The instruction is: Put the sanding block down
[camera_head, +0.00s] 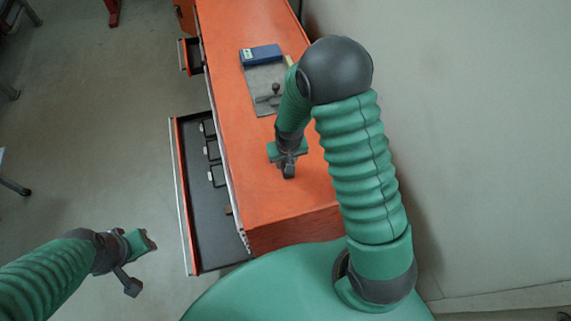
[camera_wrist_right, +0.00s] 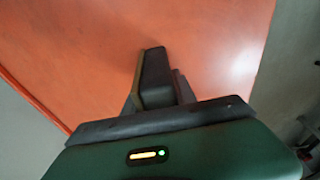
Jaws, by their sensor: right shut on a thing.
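The sanding block (camera_wrist_right: 155,78) shows in the right wrist view as a dark block with a yellowish side face. My right gripper (camera_head: 287,164) is shut on it, above the bare front part of the orange bench top (camera_head: 262,196). In the head view the block (camera_head: 289,172) is small and partly hidden by the gripper. I cannot tell whether it touches the bench top. My left gripper (camera_head: 138,270) hangs at the lower left over the floor, away from the bench; its jaw opening is unclear.
A grey mat (camera_head: 262,78) with a blue box (camera_head: 262,54) and a small dark-handled item (camera_head: 270,98) lies farther back on the bench. An open drawer (camera_head: 198,225) juts out on the left. A wall stands close on the right. Bench top around the block is clear.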

